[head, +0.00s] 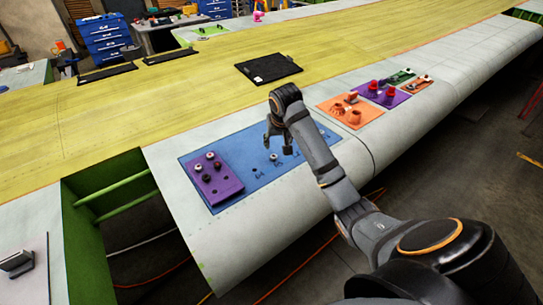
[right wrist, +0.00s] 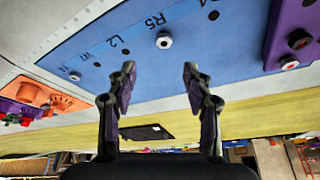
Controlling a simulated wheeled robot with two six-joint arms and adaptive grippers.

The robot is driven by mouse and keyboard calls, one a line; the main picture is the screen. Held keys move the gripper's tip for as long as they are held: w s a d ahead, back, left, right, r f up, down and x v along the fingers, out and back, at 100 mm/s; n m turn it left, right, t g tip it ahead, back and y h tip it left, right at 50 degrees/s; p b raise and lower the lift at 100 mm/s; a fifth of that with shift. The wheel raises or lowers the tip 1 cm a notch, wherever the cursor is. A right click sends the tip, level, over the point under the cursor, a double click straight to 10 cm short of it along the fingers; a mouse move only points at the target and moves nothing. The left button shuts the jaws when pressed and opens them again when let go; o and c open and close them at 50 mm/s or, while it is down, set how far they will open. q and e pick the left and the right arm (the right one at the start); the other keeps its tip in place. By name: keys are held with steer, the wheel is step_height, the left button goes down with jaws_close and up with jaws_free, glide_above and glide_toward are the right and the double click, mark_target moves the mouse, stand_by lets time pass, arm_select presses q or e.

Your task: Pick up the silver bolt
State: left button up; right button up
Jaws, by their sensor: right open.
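A silver bolt (right wrist: 164,40) stands on the blue plate (right wrist: 100,45) by the label R5. In the head view what looks like this bolt (head: 273,157) shows small, just below my right gripper (head: 278,146). In the right wrist view my right gripper (right wrist: 158,72) is open and empty, its two fingers apart. The bolt appears beyond the fingertips, roughly centred between them and not touched. Another small silver piece (right wrist: 75,76) sits farther left on the plate. My left gripper is not in view.
A purple block (head: 226,187) with several dark and silver bolts stands on the plate's left end. Orange (head: 337,119) and purple (head: 372,98) plates with red and orange parts lie farther right. A black mat (head: 269,67) lies behind on the yellow wing surface.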

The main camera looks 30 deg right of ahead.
mark_target(274, 156)
steer(key=x, duration=0.3)
steer(key=shift+p, duration=0.4)
steer(key=shift+w+f, duration=0.55)
steer(key=shift+f, duration=0.2)
steer(key=shift+w+f+p, duration=0.15)
steer(key=shift+f+p, duration=0.25)
steer(key=shift+p, duration=0.4)
steer(key=p+x, duration=0.1)
steer(key=x, duration=0.2)
steer(key=shift+f, duration=0.4)
steer(key=shift+w+f, duration=0.2)
steer(key=shift+f, duration=0.05)
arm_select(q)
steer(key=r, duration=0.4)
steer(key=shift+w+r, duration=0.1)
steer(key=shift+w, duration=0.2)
arm_select(e)
jaws_close()
